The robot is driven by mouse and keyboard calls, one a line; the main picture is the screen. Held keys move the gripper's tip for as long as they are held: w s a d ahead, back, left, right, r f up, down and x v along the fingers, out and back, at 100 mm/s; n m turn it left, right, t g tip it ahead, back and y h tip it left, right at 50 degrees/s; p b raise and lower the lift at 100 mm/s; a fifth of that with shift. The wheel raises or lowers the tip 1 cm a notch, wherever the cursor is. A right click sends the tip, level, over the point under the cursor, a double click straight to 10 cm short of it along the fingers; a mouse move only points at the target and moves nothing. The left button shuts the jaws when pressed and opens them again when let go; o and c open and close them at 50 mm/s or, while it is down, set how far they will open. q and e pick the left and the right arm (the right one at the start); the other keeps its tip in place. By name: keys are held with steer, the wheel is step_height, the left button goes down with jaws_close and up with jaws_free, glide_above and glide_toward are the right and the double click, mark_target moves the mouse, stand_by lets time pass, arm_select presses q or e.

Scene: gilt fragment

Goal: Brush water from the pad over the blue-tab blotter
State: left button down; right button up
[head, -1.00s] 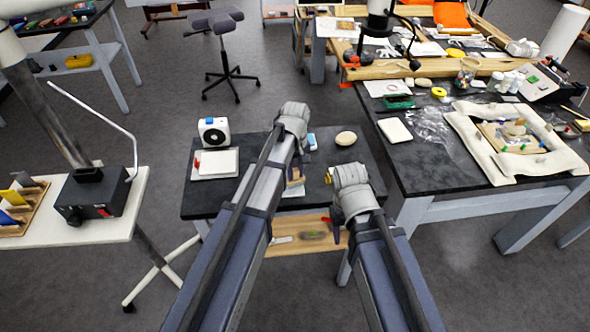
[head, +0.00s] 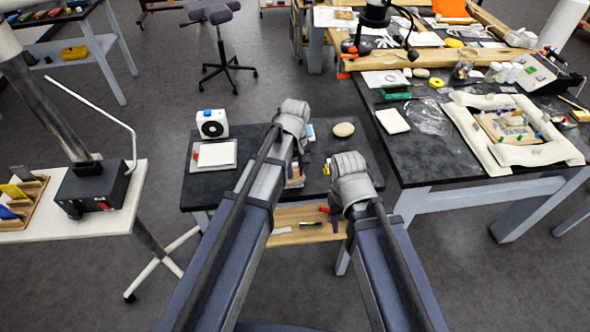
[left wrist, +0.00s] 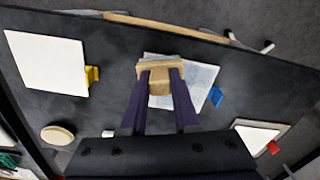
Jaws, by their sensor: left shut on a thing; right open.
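My left gripper (left wrist: 160,76) is shut on a wooden brush (left wrist: 166,67), also seen in the head view (head: 294,180). The brush is over the blue-tab blotter (left wrist: 200,78), a pale, bluish sheet with a blue tab (left wrist: 216,97); I cannot tell whether it touches. A white slab with a red tab (left wrist: 254,136) lies to its right in the wrist view, and at the table's left in the head view (head: 214,155). Which item is the water pad is unclear. My right gripper (head: 336,222) is open, empty, by the table's front edge.
A white sheet (left wrist: 46,62) with a yellow tab and a beige oval piece (head: 343,129) share the black table (head: 240,187). A white box with a black disc (head: 212,124) stands at the back left. A larger cluttered bench (head: 425,168) is to the right.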

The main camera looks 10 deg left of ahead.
mark_target(295, 168)
arm_select(q)
steer(key=shift+r+p, duration=2.3)
steer(key=shift+r, duration=0.35)
step_height(295, 168, up, 3)
steer(key=p, duration=0.3)
steer(key=shift+a, duration=0.1)
